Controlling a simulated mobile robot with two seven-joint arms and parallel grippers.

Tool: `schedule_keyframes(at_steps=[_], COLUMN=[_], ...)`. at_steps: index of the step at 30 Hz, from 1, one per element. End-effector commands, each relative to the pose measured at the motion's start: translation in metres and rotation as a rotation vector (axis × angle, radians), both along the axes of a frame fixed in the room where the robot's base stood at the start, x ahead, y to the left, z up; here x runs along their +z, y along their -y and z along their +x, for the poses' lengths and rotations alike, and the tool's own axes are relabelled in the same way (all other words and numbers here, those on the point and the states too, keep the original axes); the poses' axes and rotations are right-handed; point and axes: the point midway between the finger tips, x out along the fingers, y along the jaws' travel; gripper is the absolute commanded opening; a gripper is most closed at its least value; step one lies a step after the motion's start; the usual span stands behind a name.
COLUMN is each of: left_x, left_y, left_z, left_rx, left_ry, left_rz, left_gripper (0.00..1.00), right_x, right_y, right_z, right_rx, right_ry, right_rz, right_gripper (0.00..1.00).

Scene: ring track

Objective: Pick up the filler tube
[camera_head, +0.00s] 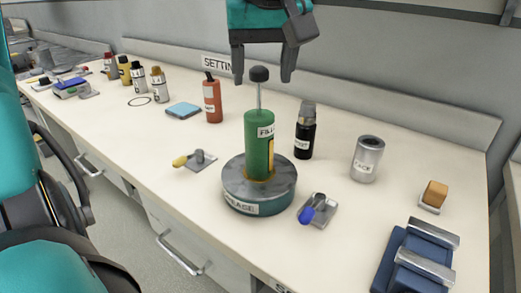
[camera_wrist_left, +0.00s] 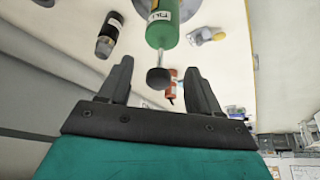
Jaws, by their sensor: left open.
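The filler tube (camera_head: 258,150) is a green cylinder with a label and a thin rod topped by a dark round knob. It stands upright in a round grey and teal base (camera_head: 259,189) labelled as grease. My left gripper (camera_head: 262,78) is open above it, its two fingers pointing down on either side of the knob. In the left wrist view the tube (camera_wrist_left: 161,32) shows with its knob ahead of and between the open fingers (camera_wrist_left: 159,78), with nothing gripped. My right gripper does not show.
A black bottle (camera_head: 305,132) stands just right of the tube, and a grey metal can (camera_head: 367,158) farther right. A red-orange bottle (camera_head: 212,103) is behind left. Small clamps with yellow (camera_head: 198,159) and blue (camera_head: 314,212) handles flank the base. A blue vise-like block (camera_head: 412,262) is front right.

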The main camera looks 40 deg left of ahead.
Motion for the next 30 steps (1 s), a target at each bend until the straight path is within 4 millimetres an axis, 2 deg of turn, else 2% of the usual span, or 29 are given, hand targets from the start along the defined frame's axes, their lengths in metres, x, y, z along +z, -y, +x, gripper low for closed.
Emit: schedule_keyframes(at_steps=[1,8,18,25,30], left_x=[-0.008,-0.020,-0.061,-0.061,-0.061], left_y=[-0.002,-0.007,-0.022,-0.023,-0.023], left_z=[0.002,0.005,0.015,0.016,0.016], left_rx=[0.000,0.001,0.001,0.001,0.001], left_ry=[-0.001,0.000,-0.001,0.001,0.001], left_rz=[0.000,-0.003,-0.003,-0.003,-0.003], left_gripper=[0.63,0.63,0.63,0.63,0.47], right_x=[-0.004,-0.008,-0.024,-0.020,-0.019], right_y=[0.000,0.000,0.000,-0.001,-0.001], right_z=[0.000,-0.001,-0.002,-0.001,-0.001], right_rx=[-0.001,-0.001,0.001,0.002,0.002], right_ry=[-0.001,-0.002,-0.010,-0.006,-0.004], right_rz=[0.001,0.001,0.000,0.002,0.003], right_gripper=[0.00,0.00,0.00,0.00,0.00])
